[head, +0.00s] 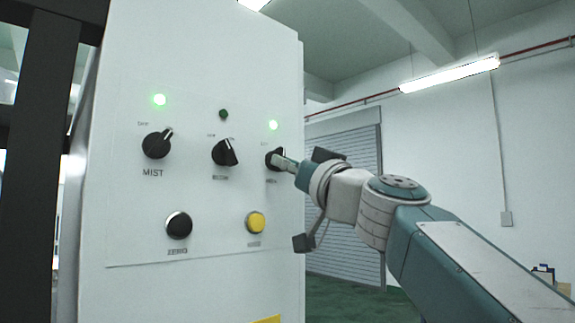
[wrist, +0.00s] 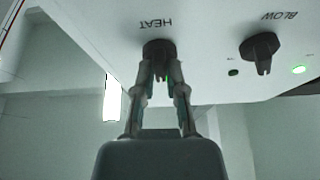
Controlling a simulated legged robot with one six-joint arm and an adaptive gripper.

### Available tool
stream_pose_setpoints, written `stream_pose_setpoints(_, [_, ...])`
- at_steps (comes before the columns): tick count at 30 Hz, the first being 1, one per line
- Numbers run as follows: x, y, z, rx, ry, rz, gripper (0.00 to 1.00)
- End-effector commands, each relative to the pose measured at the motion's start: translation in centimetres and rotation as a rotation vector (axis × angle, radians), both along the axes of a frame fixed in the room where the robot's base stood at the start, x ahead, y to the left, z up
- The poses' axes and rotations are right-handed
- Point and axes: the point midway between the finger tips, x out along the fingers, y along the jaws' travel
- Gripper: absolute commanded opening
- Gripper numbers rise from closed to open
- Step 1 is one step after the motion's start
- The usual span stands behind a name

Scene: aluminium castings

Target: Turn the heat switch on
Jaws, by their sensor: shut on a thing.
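The heat switch is a black rotary knob (head: 271,158) at the right end of the row of knobs on a white panel (head: 130,220). Its HEAT label reads upside down in the wrist view, above the knob (wrist: 158,46). My gripper (head: 284,161) reaches it from the right, and in the wrist view my fingers (wrist: 161,66) are shut on the knob's grip. The fingers hide most of the grip, so its exact angle is hard to tell. The lamp (head: 273,125) above this knob is lit green; a green glint also shows between my fingers.
The MIST knob (head: 157,145), under a lit green lamp (head: 159,99), points up and right. The BLOW knob (head: 224,153), in the middle, has a dark lamp (head: 223,113). A black button (head: 179,225) and a yellow button (head: 256,222) sit below. Right of the cabinet is open.

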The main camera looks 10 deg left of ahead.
Motion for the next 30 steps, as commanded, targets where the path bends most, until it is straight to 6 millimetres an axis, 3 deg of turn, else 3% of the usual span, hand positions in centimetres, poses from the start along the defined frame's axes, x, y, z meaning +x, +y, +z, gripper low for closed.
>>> stream_pose_setpoints(12, [-0.16,0.21,0.01,0.194,0.219,0.000,0.00])
stream_pose_setpoints(30, [-0.17,0.21,0.04,0.312,0.352,-0.002,0.00])
